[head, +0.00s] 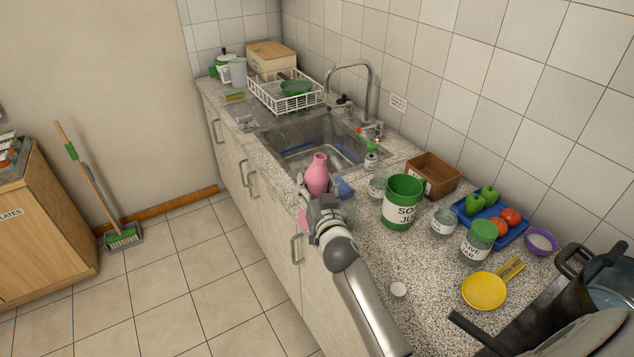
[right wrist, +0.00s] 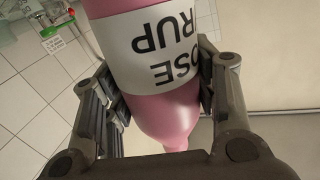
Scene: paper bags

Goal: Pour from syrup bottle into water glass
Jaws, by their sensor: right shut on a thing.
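The pink syrup bottle (head: 317,172) is in my right gripper (head: 320,200), above the counter's front edge beside the sink. In the head view its neck points up. In the right wrist view the bottle (right wrist: 165,105) sits between both fingers (right wrist: 160,100), and its white label, partly hidden, shows "OSE" and "RUP" upside down. Two clear labelled vessels stand to the right of the bottle, one small glass (head: 377,189) left of the green jug and another (head: 443,222) right of it. Their labels are too small to read, so I cannot tell which is the water glass. My left gripper is out of view.
The green jug (head: 403,205) stands between the two glasses. The sink (head: 318,148) is behind the bottle. Dark pots stand at lower right.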

